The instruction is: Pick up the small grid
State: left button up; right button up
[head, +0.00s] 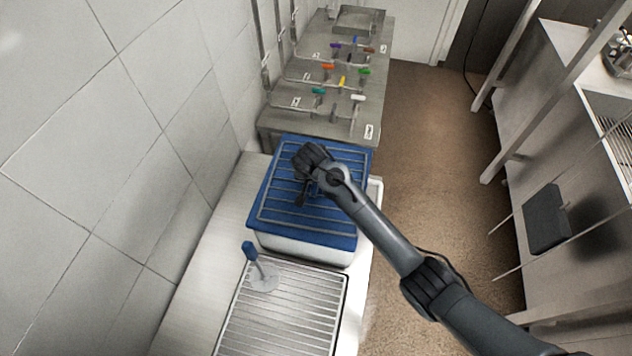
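A blue rectangular frame with thin grey bars, a grid (270,207), lies on a white box-like container (300,248) on the counter. A second, bare metal grid (280,325) lies in front of it at the bottom of the head view. I cannot tell which of the two is the small grid. My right arm reaches in from the lower right, and my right gripper (304,198) points down over the middle of the blue grid. The fingers are small and dark, so their opening and any contact are unclear. My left gripper is not in view.
A blue-handled tool with a pale round foot (265,282) stands at the metal grid's far left corner. Behind is a metal unit (320,125) with several coloured handles. A tiled wall (110,180) bounds the left; open floor (430,130) lies right.

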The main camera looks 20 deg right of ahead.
jog(key=shift+c, duration=0.2)
grip_shut()
jog(key=shift+r, duration=0.1)
